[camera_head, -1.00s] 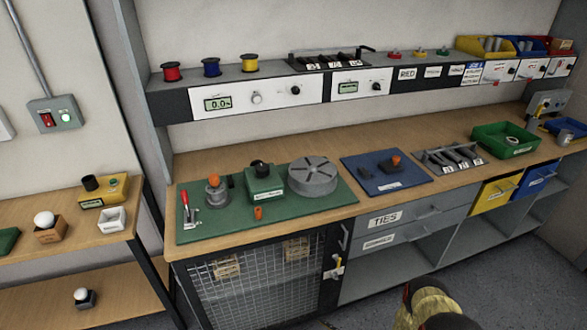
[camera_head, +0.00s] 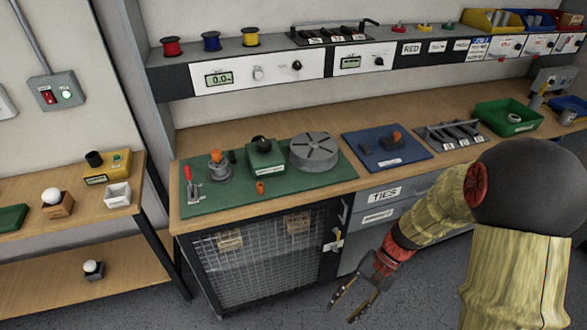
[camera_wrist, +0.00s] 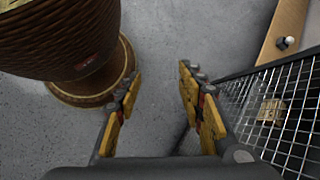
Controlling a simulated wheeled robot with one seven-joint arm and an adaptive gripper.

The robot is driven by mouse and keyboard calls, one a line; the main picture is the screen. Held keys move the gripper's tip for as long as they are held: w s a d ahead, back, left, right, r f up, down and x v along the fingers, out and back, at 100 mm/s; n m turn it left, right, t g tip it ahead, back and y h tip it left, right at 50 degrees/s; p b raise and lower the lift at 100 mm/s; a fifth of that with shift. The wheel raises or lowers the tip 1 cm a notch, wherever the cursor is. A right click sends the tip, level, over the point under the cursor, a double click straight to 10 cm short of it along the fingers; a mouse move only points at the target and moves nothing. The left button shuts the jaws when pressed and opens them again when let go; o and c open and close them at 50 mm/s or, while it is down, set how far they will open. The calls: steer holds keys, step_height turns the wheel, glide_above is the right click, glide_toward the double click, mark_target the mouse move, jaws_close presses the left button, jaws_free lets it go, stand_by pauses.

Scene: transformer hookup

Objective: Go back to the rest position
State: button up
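My gripper (camera_head: 356,302) hangs low in front of the workbench, above the floor, beside the mesh cage door. Its two fingers are spread apart with nothing between them. In the wrist view my gripper (camera_wrist: 158,95) is also open and empty, with grey floor beyond the fingers. My arm covers the right part of the bench front in the head view.
The mesh cage door (camera_head: 262,262) is close to my gripper, at its right in the wrist view. The bench top (camera_head: 390,185) holds a green mat (camera_head: 330,182) and a blue mat (camera_head: 415,155). A side shelf (camera_head: 135,214) stands left. Open floor (camera_head: 400,310) lies in front.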

steer(key=s+d+r+n+t+h+p, duration=0.1)
steer(key=r+n+t+h, duration=0.1)
steer(key=r, duration=0.8)
steer(key=s+d+r+n+t+h+p, duration=0.1)
steer(key=r+t, duration=0.3)
steer(key=r, duration=0.6)
steer(key=s+d+r+n+t+h+p, duration=0.1)
steer(key=s+d+r+n+t+h, duration=0.2)
steer(key=r, duration=0.7)
steer(key=shift+s+r+n+t, duration=0.25)
steer(key=shift+r+n+t, duration=0.05)
steer(key=shift+r+t, duration=0.1)
